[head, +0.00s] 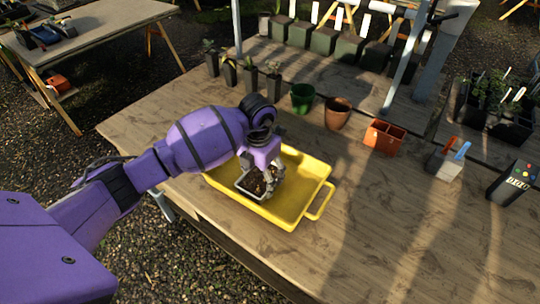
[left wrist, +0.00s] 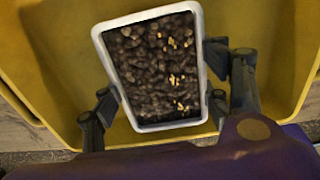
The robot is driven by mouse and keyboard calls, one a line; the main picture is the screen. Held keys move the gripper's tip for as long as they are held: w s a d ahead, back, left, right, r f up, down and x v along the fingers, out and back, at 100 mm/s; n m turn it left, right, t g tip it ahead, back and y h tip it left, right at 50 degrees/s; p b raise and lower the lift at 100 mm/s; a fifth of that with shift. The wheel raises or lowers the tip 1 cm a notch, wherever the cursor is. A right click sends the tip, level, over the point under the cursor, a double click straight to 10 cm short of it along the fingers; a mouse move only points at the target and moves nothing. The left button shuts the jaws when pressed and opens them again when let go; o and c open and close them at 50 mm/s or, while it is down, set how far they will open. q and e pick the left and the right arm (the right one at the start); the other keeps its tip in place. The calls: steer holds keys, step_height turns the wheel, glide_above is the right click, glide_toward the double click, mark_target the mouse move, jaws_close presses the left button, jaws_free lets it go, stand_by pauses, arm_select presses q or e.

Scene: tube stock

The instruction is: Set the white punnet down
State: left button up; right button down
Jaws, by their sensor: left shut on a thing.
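The white punnet (head: 251,184) is filled with dark soil and a few yellow bits. In the head view it is at the left part of the yellow tray (head: 285,211), inside its outline. My left gripper (head: 262,179) is shut on the punnet from above, with its fingers on the punnet's sides. The left wrist view shows the punnet (left wrist: 152,72) between the dark fingers, with the yellow tray floor around it. I cannot tell whether the punnet's base touches the tray. My right gripper is not in view.
Behind the tray stand a green pot (head: 302,98), a brown pot (head: 338,114) and an orange divided container (head: 384,137). A grey holder (head: 445,164) and a dark keypad device (head: 514,182) are at right. The wooden table (head: 400,240) is clear at front right.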

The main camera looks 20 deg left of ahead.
mark_target(260, 177)
arm_select(q)
steer(key=o, duration=1.4)
steer(key=shift+c, duration=0.2)
steer(key=shift+r, duration=0.3)
step_height(260, 177, up, 12)
steer(key=shift+f, duration=0.1)
steer(key=shift+f, duration=0.1)
